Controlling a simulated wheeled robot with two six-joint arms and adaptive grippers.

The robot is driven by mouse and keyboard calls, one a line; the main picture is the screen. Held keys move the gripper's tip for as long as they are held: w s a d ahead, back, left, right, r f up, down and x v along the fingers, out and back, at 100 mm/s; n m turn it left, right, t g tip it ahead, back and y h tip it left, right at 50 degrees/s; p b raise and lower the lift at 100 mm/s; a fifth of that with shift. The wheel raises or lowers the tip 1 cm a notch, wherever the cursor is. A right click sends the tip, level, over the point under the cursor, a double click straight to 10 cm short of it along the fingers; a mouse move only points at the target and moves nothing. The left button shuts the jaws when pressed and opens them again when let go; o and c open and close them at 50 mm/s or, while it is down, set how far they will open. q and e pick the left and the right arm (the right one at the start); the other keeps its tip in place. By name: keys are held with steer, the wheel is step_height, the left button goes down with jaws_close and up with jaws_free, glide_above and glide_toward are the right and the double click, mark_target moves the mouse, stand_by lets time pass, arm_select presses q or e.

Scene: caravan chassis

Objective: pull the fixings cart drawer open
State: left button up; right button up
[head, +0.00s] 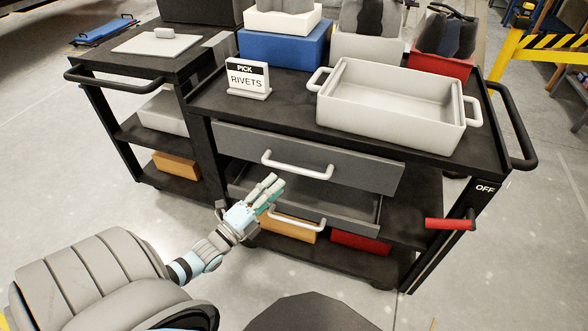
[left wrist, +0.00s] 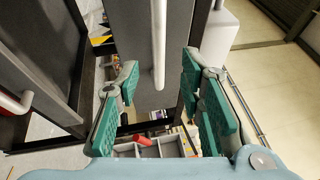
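The fixings cart has two grey drawers with white bar handles. The upper drawer (head: 350,172) looks closed, with its handle (head: 297,165) on the front. The lower drawer (head: 340,225) stands partly out, its dark inside showing; its handle (head: 297,219) is below. My left gripper (head: 270,186) is in front of the drawers, just below and left of the upper handle. In the left wrist view my left gripper (left wrist: 163,85) is open and empty. A white handle bar (left wrist: 159,45) lines up between its fingers, apparently farther ahead. Another handle (left wrist: 15,101) is at the left edge. My right gripper is out of view.
On the cart top stand a grey tray (head: 465,120), a PICK RIVETS sign (head: 247,78), a blue bin (head: 285,48) and a red bin (head: 440,64). A red lever (head: 448,224) sticks out by the OFF label. Floor in front is clear.

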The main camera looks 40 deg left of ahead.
mark_target(294, 167)
arm_select(q)
steer(key=b+x, duration=0.1)
steer(key=x, duration=0.2)
steer(key=b+x, duration=0.1)
steer(key=x, duration=0.3)
steer(key=shift+w+f, duration=0.2)
steer(key=shift+w, duration=0.15)
steer(key=shift+w+r, duration=0.15)
steer(key=shift+w, duration=0.2)
jaws_close()
